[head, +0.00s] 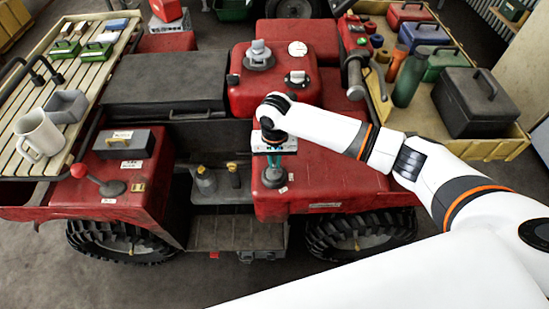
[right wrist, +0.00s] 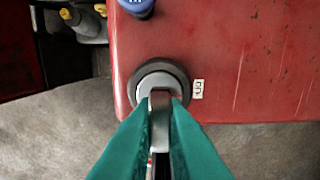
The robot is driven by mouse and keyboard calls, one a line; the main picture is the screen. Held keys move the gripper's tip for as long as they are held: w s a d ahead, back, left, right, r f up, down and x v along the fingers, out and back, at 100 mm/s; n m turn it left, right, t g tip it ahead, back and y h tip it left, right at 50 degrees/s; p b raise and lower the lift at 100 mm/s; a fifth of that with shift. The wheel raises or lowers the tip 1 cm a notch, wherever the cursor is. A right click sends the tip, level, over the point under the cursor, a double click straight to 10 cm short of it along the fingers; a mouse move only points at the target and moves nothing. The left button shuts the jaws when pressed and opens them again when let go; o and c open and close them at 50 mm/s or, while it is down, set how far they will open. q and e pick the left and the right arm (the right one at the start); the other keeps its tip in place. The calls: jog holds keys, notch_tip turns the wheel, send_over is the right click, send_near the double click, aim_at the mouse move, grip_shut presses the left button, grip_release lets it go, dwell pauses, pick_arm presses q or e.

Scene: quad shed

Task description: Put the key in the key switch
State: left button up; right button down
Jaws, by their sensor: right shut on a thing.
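My right gripper (head: 273,160) reaches down over the front of the red quad body, and its teal fingers are shut on a grey key (right wrist: 160,103). The key switch (head: 273,179) is a round dark-rimmed fitting on the red surface directly below the fingers. In the right wrist view the switch (right wrist: 147,76) sits just beyond the fingertips (right wrist: 160,116), with the key's far end over its face. The fingers and key hide much of the switch, so I cannot tell whether the key is in it or just above it. My left gripper is not in view.
A small white label (right wrist: 198,89) is beside the switch, and a blue cap (right wrist: 137,7) lies farther up. A red tank (head: 240,98) with knobs stands behind the gripper. A slatted rack (head: 88,78) with a mug (head: 39,133) is at left; a crate (head: 490,148) is at right.

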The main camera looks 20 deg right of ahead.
jog(key=shift+f, duration=1.3)
jog(key=c, duration=1.4)
grip_release()
